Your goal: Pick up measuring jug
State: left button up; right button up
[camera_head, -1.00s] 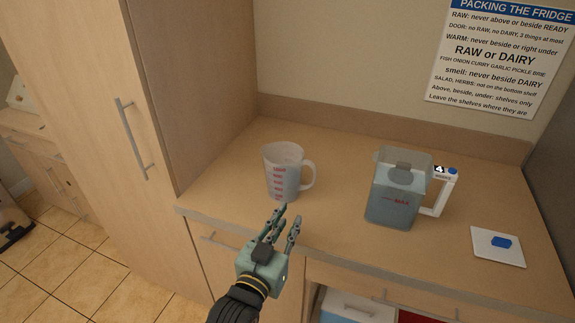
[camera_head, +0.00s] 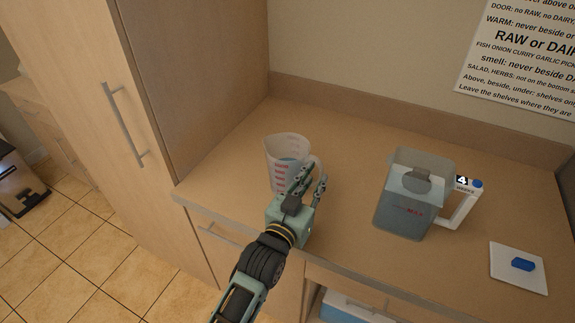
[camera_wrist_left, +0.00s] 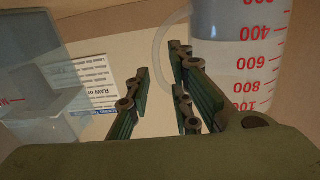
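The measuring jug (camera_head: 279,160), clear with red markings and a handle on its right, stands upright on the counter (camera_head: 350,135). It also shows large at the upper right of the left wrist view (camera_wrist_left: 235,50), with its curved handle in front of the fingers. My left gripper (camera_head: 314,175) is at the handle side of the jug, its fingers apart; in the left wrist view (camera_wrist_left: 158,64) there is a gap between them. The fingers overlap the handle, and I cannot tell whether they touch it. My right gripper is not in view.
A filter pitcher (camera_head: 405,215) with a white handle stands to the right of the jug. A white board (camera_head: 510,280) with a blue item (camera_head: 522,264) lies farther right. A tall cabinet (camera_head: 205,80) borders the counter on the left. The counter behind the jug is clear.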

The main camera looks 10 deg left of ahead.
aim_at(319, 175)
pick_arm(q)
jog(key=shift+p+x, duration=0.35)
jog(key=shift+x, duration=1.6)
jog(key=shift+f, duration=0.1)
jog(key=shift+c, duration=0.2)
grip_shut()
